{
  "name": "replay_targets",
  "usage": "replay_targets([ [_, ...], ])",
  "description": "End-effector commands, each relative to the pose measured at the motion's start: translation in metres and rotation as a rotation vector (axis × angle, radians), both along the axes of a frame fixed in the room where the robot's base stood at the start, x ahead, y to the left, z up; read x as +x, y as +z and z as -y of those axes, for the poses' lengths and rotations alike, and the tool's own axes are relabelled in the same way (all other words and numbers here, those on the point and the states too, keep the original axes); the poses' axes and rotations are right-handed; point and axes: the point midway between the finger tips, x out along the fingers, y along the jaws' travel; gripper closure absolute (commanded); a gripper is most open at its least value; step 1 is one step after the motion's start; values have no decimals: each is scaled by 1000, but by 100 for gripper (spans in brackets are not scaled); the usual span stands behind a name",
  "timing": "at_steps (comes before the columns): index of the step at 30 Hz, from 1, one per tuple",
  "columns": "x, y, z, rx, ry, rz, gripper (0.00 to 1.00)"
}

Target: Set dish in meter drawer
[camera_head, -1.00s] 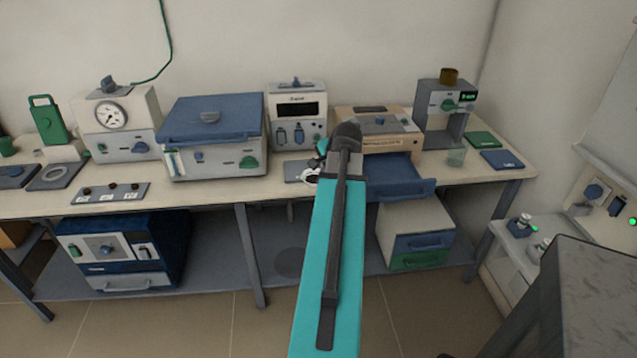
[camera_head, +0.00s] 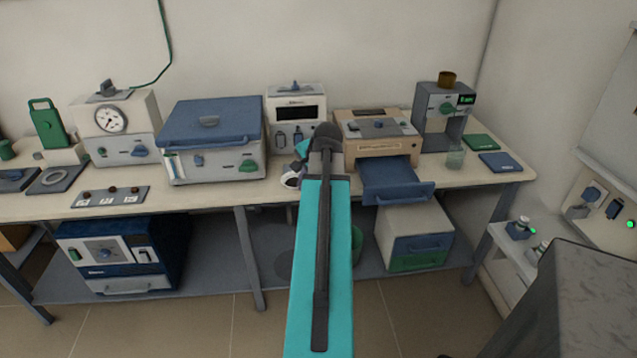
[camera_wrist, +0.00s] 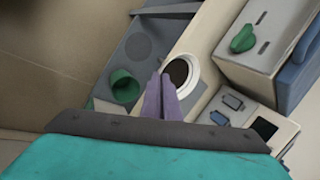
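The dish (camera_wrist: 194,69) is small and white with dark brown contents; in the head view it shows as a white ring (camera_head: 291,181) at the bench's front edge, partly hidden by my arm. My gripper (camera_wrist: 163,80) has its two purple fingers close together at the dish's rim, and appears shut on it. In the head view my gripper (camera_head: 301,168) is mostly hidden by my wrist. The meter is a beige box (camera_head: 376,149) on the bench. Its blue drawer (camera_head: 392,178) stands open towards me, to the right of my gripper, and looks empty.
A blue-lidded furnace (camera_head: 212,125) and a white display unit (camera_head: 297,117) stand behind and left of my gripper. A green cup (camera_wrist: 124,86) stands on the lower shelf. Below the drawer is a cabinet (camera_head: 413,222).

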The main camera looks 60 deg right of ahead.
Motion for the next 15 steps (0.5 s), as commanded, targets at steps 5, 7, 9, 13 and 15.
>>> replay_targets([
  [5,49,12,-38,2,132,-3,100],
  [7,67,16,-54,3,187,-5,100],
  [9,84,20,-71,3,239,-8,100],
  [13,114,27,-103,4,339,-9,100],
  [15,129,30,-122,4,393,-10,100],
])
